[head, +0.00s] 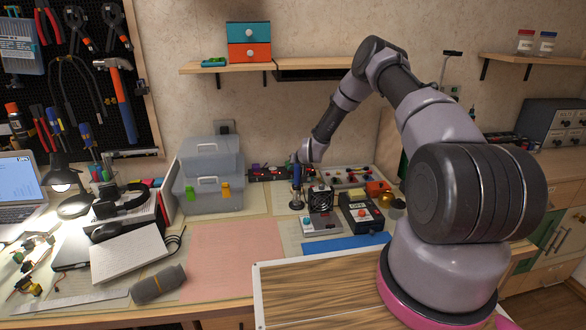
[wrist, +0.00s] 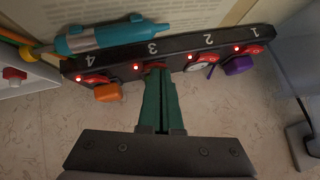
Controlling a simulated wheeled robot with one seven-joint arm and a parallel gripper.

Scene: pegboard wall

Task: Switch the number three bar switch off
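In the wrist view the dark bar (wrist: 122,62) runs across the top, with numbers 4, 3, 2, 1 from left to right. A small red light glows beside each number, including number three. The number three switch (wrist: 154,67) shows as a sliver of red just past my fingertips, which mostly cover it. My gripper (wrist: 158,76) has its green fingers together, with the tips at or very near that switch; contact is unclear. In the head view the bar (head: 268,174) lies at the back of the desk, left of my gripper, whose fingers are not clear there.
An orange plug (wrist: 108,92) sits by number four, a white plug (wrist: 201,65) by two, a purple plug (wrist: 238,65) by one. A teal pen-like tool (wrist: 110,36) lies behind the bar.

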